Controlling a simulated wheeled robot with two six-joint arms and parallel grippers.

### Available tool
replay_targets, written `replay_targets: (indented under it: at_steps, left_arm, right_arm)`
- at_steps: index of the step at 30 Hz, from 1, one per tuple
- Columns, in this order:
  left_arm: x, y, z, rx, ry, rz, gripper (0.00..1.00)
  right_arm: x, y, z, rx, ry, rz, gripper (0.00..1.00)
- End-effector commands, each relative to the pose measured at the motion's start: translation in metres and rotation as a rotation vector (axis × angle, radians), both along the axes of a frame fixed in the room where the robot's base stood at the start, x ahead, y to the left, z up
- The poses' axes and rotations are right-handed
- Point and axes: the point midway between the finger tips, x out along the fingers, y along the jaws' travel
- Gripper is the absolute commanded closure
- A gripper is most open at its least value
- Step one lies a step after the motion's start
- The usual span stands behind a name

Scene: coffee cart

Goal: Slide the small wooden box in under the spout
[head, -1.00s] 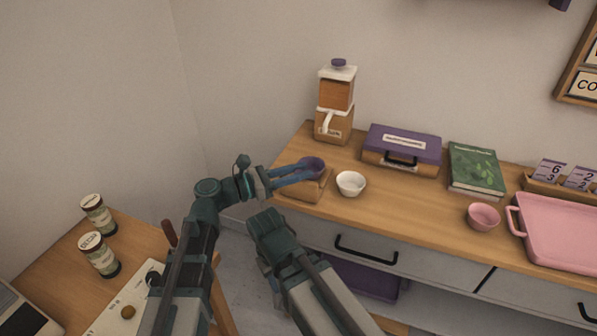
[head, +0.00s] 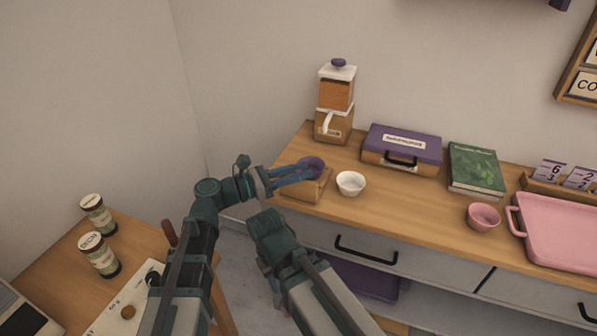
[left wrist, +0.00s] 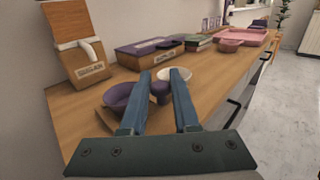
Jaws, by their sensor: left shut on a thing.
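The small wooden box (head: 301,189) stands at the left end of the counter, partly hidden by my left gripper. It also shows in the left wrist view (left wrist: 91,118), with a purple round bowl-like part (left wrist: 119,98) on top. My left gripper (head: 308,174) is shut on a purple knob (left wrist: 160,88) beside that bowl-like part, its fingers on either side. The dispenser (head: 334,108) stands behind at the back of the counter, its white spout (head: 328,121) facing forward. It shows upper left in the left wrist view (left wrist: 82,60). My right gripper's fingers are not visible.
A white bowl (head: 351,184) stands close to the right of the box. A purple-lidded case (head: 402,143), a green book (head: 476,168), a pink cup (head: 483,217) and a pink tray (head: 560,235) are farther right. Bare counter (head: 300,153) lies between box and dispenser.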

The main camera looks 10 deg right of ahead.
Motion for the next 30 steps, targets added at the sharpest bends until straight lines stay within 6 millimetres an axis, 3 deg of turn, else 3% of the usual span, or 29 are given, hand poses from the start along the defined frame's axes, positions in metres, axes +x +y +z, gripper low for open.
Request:
replay_targets:
  at_steps: [8, 14, 22, 30]
  left_arm:
    - [0.004, -0.002, 0.0, 0.0, 0.0, 0.0, 1.0]
    - [0.034, -0.021, 0.0, 0.0, 0.0, -0.001, 1.0]
    - [0.096, -0.062, 0.0, 0.0, 0.0, -0.001, 1.0]
    - [0.105, -0.07, 0.0, -0.001, 0.0, 0.004, 1.0]
  right_arm:
    - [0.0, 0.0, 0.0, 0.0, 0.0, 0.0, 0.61]
    - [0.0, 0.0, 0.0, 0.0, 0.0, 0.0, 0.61]
    - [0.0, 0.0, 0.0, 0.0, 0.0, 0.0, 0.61]
    - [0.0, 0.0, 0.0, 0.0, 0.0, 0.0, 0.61]
